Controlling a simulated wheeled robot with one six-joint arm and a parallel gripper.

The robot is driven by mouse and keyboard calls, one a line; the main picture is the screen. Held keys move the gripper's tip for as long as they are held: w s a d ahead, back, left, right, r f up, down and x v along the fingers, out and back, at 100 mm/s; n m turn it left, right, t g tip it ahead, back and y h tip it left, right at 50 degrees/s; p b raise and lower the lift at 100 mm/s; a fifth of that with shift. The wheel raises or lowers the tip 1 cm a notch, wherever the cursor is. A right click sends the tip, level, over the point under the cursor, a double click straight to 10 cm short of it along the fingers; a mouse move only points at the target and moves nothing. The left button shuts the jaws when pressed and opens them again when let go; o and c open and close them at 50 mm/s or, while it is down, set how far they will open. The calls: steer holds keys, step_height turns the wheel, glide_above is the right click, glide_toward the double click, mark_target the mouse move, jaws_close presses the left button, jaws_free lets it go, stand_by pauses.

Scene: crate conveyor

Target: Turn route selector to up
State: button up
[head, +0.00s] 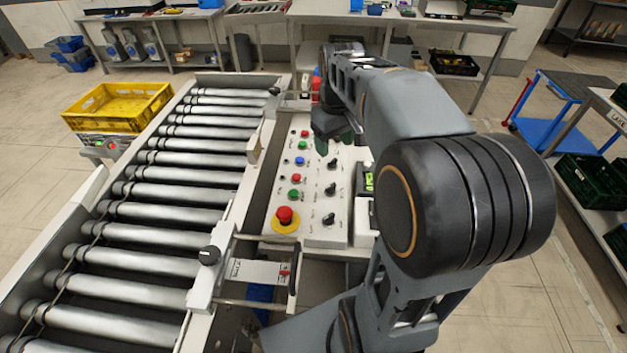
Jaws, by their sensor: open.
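The control panel (275,205) stands beside the roller conveyor. Its right column has black rotary selectors: a near one (328,219), a middle one (331,189) and a far one (333,163). Their labels are too small to read, so I cannot tell which is the route selector or its setting. My gripper (325,124) is over the far end of the panel, beyond the far visible selector. It is partly hidden by my arm, open, and I see nothing held in it. The panel's far part is hidden behind it.
The roller conveyor (165,159) runs along the left. Red, green and blue buttons and a red emergency stop (285,215) sit left of the selectors. A small display (369,181) is at right. A yellow crate (118,105) stands beyond the conveyor. A blue cart (555,125) stands far right.

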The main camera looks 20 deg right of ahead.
mark_target(330, 185)
steer(key=shift+n, duration=0.6)
steer(key=f, duration=1.3)
steer(key=shift+s+a+f, duration=0.1)
steer(key=shift+s+a, duration=0.15)
steer(key=shift+s, duration=0.05)
steer(key=c, duration=0.9)
steer(key=shift+c, duration=0.2)
